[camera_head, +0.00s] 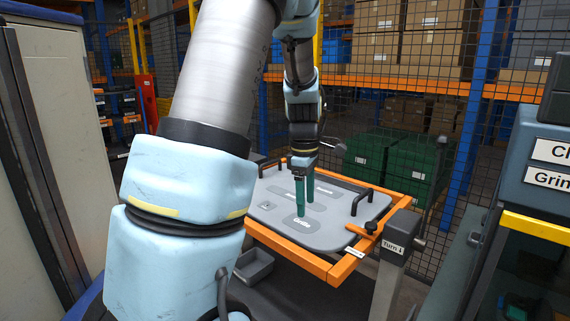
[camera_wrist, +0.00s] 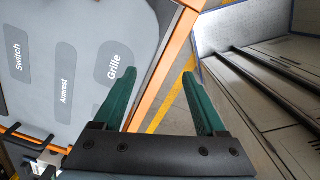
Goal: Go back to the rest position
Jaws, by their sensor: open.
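My gripper (camera_head: 305,196) hangs over the near left part of a grey tray board (camera_head: 340,225) set in an orange frame. Its two green fingers are apart and nothing is between them. In the wrist view my gripper (camera_wrist: 158,88) is open, with the orange frame edge and the floor behind the gap. The board shows labelled spots for Switch (camera_wrist: 18,62), Armrest (camera_wrist: 66,92) and Grille (camera_wrist: 114,66), and these look empty.
A post labelled Turn (camera_head: 393,248) stands at the frame's right corner, beside an orange handle. A grey bin (camera_head: 254,265) sits below the frame. A cabinet (camera_head: 60,130) stands at left, a labelled station (camera_head: 545,150) at right. Mesh fence and shelves with boxes (camera_head: 430,45) lie behind.

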